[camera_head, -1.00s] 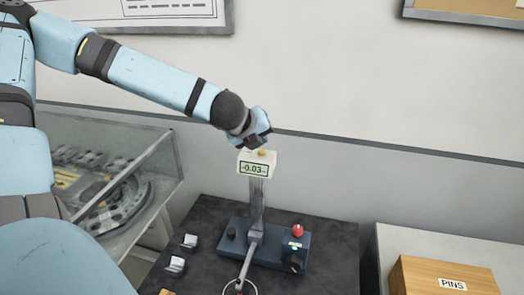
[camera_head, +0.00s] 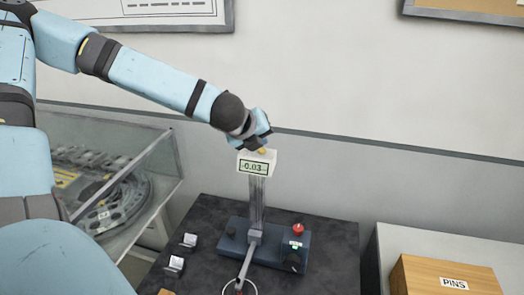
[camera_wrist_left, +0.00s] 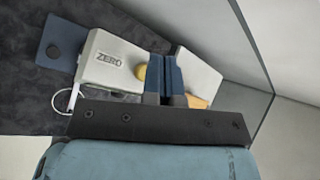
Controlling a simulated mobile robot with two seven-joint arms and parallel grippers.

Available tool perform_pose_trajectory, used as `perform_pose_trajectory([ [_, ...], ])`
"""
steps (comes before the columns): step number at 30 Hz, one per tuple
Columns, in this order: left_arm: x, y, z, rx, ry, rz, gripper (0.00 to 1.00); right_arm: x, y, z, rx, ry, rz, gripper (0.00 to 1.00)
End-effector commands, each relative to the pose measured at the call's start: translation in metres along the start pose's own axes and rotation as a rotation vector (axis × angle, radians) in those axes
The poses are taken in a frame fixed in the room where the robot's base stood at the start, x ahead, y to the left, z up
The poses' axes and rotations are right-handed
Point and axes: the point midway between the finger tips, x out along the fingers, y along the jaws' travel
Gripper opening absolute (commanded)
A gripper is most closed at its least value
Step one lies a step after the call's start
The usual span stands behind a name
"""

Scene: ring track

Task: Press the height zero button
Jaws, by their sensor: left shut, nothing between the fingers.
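The height gauge has a white head (camera_head: 262,157) on an upright grey column (camera_head: 257,203), and its display (camera_head: 254,168) reads about -0.03. A yellow button (camera_head: 262,151) sits on top, partly hidden by my left gripper (camera_head: 263,144). The left wrist view shows the white head marked ZERO (camera_wrist_left: 110,58) with the round yellow button (camera_wrist_left: 141,72) close beside the fingertips. My left gripper (camera_wrist_left: 163,68) is shut and empty, directly at the button. I cannot tell whether it touches. My right gripper is not in view.
The gauge's blue base (camera_head: 265,243) carries a red knob (camera_head: 298,229) and stands on a dark table (camera_head: 335,240). Small grey blocks (camera_head: 175,264) lie left of it. A glass case (camera_head: 160,160) stands at left, and a wooden PINS box (camera_head: 430,275) at right.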

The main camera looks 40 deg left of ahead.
Motion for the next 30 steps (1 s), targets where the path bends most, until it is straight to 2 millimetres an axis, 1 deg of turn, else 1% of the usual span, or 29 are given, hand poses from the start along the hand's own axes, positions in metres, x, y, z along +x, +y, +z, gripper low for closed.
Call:
perform_pose_trajectory([
  [11, 0.0006, 0.0005, -0.0004, 0.000, 0.000, 0.000, 0.00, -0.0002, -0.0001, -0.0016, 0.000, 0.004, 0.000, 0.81],
  [30, 0.0061, 0.0048, -0.0045, 0.000, 0.000, 0.001, 0.00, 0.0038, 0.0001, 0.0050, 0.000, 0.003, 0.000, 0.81],
])
